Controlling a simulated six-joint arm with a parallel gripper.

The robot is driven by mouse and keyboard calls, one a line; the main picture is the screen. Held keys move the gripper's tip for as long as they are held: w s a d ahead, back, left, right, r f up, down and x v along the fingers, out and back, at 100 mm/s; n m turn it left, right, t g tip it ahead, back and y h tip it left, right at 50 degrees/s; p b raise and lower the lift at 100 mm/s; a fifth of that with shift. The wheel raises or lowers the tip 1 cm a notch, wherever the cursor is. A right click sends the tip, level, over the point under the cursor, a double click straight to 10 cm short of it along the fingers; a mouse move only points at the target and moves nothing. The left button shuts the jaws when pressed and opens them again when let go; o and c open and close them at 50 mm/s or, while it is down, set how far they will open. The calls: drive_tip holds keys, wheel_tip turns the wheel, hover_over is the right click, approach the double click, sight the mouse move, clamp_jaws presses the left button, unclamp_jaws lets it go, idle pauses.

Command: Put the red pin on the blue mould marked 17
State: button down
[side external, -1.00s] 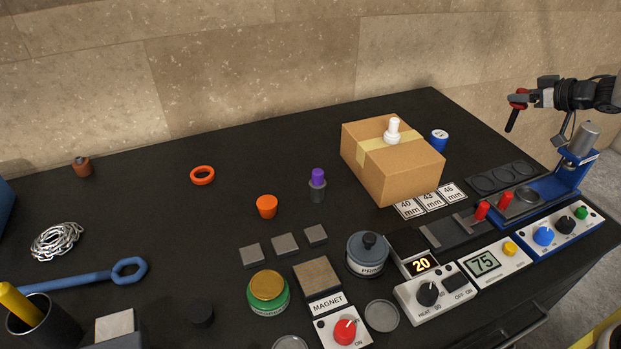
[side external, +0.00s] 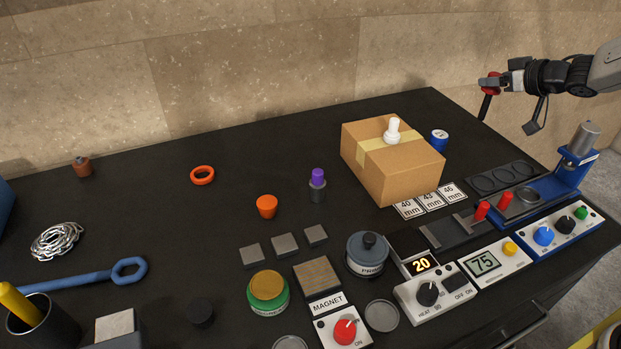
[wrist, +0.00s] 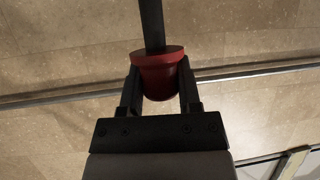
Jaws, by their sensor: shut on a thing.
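My gripper (side external: 494,82) is shut on the red pin (wrist: 158,75) at the upper right, in the air beyond the table's back right edge. The pin has a red flared head and a black rod (side external: 484,107), which points down in the side view. In the wrist view the head sits between both fingers and the rod runs out of the top of the picture. A blue round piece (side external: 439,143) with a whitish marked top stands behind the box, below and left of my gripper. Its marking is too small to read.
A cardboard box (side external: 405,180) with a white knobbed piece (side external: 392,130) on top stands left of the blue piece. A blue press (side external: 573,168) stands at the right, with control boxes in front. The table's back left has wide free room.

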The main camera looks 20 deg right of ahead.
drive_tip(key=w+d+f, duration=0.3)
drive_tip(key=w+f, duration=0.6)
drive_tip(key=w, duration=0.3)
drive_tip(key=shift+w, duration=0.35)
drive_tip(key=shift+f, duration=0.15)
drive_tip(key=shift+w+f, duration=0.15)
drive_tip(key=shift+f, duration=0.75)
drive_tip(key=shift+w+f, duration=0.1)
drive_tip(key=shift+f, duration=0.75)
drive_tip(key=shift+f, duration=0.15)
drive_tip(key=shift+c, duration=1.5)
unclamp_jaws()
